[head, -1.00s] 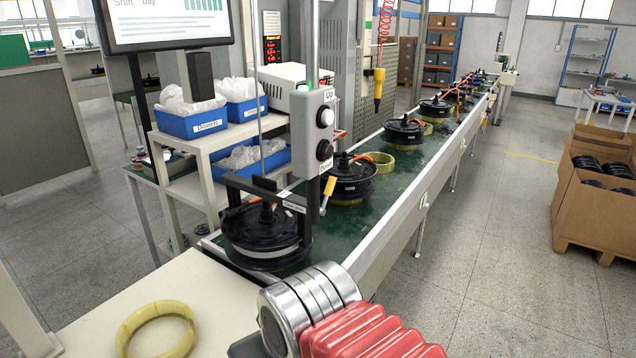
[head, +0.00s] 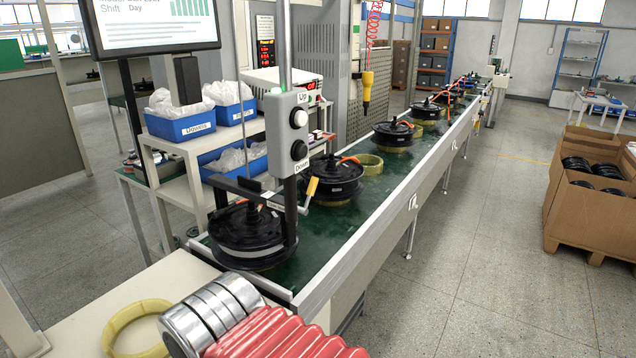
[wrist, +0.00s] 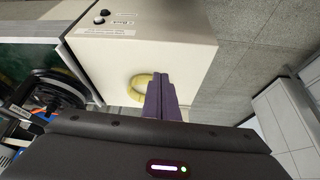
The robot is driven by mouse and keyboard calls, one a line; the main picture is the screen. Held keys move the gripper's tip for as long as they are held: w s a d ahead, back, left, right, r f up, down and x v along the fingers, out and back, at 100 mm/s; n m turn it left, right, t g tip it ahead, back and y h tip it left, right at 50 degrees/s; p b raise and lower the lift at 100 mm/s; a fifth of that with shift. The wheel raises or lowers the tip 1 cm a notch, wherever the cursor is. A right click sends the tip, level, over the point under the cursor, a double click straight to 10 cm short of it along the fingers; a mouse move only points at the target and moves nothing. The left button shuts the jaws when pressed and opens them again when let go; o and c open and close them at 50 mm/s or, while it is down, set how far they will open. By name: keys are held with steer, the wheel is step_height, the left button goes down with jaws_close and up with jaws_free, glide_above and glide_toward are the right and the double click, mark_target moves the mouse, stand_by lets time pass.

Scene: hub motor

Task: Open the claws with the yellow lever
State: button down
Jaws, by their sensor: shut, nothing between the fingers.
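The yellow lever (head: 312,187) sticks up at the right side of the black lifting frame, beside the control post. The frame's black claws (head: 291,215) reach down around the nearest hub motor (head: 245,240) on the green conveyor. I cannot tell whether the claws touch it. My gripper (wrist: 160,97) shows in the wrist view as purple fingers, shut and empty, over the white table by the yellow ring. The head view shows only my arm's silver and red part, with the gripper out of sight. The lever is not clearly visible in the wrist view.
A yellow ring (head: 138,330) lies on the white table (head: 70,325). A grey box with Up and Down buttons (head: 287,132) hangs on the post above the lever. Several more motors line the conveyor (head: 385,205). A cardboard box (head: 590,217) stands right; open floor lies between.

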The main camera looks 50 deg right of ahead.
stand_by(0.3)
steer(key=w+d+f+m+t+y, duration=0.1)
steer(key=w+d+f+m, duration=0.15)
steer(key=d+m, duration=0.45)
steer(key=w+d+f+m, duration=0.1)
steer(key=w+d+m, duration=0.25)
steer(key=d, duration=0.75)
steer(key=w+d+f+m+t+y, duration=0.1)
steer(key=w+d+m, duration=0.35)
steer(key=d, duration=0.45)
steer(key=d+r+m+t+h, duration=0.2)
steer(key=d+r+m, duration=0.1)
steer(key=d, duration=0.7)
steer(key=d+r+m+t+h, duration=0.2)
steer(key=d+r+m+h, duration=0.1)
steer(key=d, duration=0.7)
steer(key=d+r+m+t+h, duration=0.2)
steer(key=d+r+m+h, duration=0.1)
steer(key=d, duration=0.7)
steer(key=r+m, duration=0.1)
steer(key=m, duration=0.1)
steer(key=shift+d+m+t, duration=0.2)
steer(key=shift+m+t, duration=0.1)
steer(key=shift+t, duration=0.1)
